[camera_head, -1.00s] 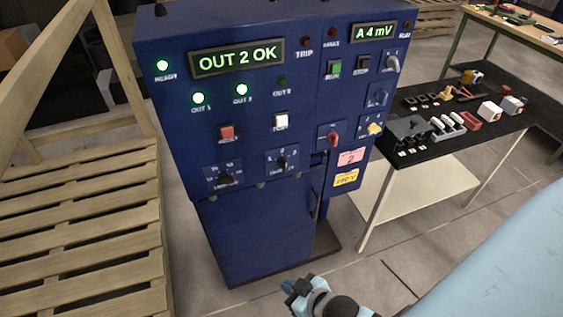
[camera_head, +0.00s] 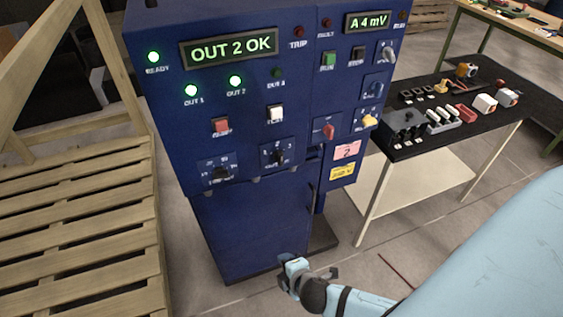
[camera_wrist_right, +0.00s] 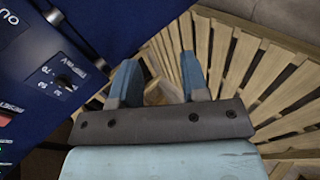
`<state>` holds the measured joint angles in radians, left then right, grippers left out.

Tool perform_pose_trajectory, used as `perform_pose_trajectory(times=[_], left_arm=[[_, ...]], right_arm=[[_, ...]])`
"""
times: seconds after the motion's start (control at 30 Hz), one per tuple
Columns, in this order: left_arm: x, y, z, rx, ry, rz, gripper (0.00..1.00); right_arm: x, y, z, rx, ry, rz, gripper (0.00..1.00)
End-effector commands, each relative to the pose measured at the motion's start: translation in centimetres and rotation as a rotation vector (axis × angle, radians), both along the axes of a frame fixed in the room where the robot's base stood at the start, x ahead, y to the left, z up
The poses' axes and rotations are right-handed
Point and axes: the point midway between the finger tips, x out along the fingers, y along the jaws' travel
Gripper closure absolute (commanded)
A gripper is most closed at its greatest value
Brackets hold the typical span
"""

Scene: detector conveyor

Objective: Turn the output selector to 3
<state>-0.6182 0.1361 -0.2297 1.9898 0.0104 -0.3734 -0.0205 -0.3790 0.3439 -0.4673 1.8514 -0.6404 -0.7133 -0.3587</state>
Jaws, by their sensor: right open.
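The output selector (camera_head: 277,157) is a small dark knob on a numbered plate, low on the front of the blue cabinet (camera_head: 240,225). The direction of its pointer is too small to tell. The display (camera_head: 230,48) reads OUT 2 OK. The OUT 1 (camera_head: 191,90) and OUT 2 (camera_head: 235,81) lamps glow green; the third (camera_head: 276,72) is dark. My right gripper (camera_head: 300,268) is below the selector, near the cabinet's foot, apart from it. In the wrist view its two blue fingers (camera_wrist_right: 157,80) are open and empty. My left gripper is not in view.
Another dark knob (camera_head: 221,175) sits left of the selector; a knob shows in the wrist view (camera_wrist_right: 65,82). Above are red (camera_head: 221,126) and white (camera_head: 275,113) buttons. Wooden pallets (camera_head: 80,230) stand left, a loaded black-topped table (camera_head: 400,147) right.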

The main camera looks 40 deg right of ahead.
Motion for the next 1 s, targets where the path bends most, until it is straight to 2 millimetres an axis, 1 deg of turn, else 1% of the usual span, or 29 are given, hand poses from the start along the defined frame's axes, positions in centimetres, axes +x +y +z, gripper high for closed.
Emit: perform_pose_trajectory(times=[0.03,0.07,0.1,0.17,0.2,0.3,0.4,0.5,0.53,0.67,0.73,0.87,1.0], left_arm=[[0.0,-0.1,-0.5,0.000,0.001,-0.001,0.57],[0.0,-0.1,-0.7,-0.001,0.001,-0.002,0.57],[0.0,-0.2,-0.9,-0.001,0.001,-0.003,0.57],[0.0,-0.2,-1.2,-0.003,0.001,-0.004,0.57],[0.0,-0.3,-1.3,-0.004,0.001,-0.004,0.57],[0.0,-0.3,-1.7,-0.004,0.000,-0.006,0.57],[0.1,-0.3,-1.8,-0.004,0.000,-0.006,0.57],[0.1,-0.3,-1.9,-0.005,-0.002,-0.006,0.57],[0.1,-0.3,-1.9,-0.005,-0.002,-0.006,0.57],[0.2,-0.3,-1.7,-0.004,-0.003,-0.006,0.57],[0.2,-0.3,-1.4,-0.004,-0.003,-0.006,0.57],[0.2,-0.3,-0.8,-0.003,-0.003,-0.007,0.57],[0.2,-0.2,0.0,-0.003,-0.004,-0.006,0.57]], right_arm=[[1.7,-1.7,-0.3,-0.216,-0.037,0.069,0.58],[2.5,-2.6,-0.1,-0.353,-0.061,0.105,0.58],[3.7,-3.9,0.4,-0.535,-0.097,0.147,0.58],[5.4,-5.9,1.5,-0.805,-0.155,0.192,0.58],[6.5,-6.9,2.5,-0.978,-0.197,0.212,0.58],[8.4,-9.0,5.3,-1.357,-0.300,0.222,0.58],[9.4,-10.1,7.6,-1.637,-0.389,0.198,0.58],[9.7,-10.5,9.1,-1.806,-0.449,0.169,0.58],[9.7,-10.6,9.4,-1.838,-0.462,0.162,0.58],[10.1,-10.7,10.2,-1.896,-0.485,0.147,0.58],[10.7,-10.9,10.6,-1.898,-0.485,0.146,0.58],[12.7,-11.3,11.6,-1.895,-0.486,0.145,0.58],[15.4,-11.9,12.8,-1.895,-0.485,0.145,0.58]])
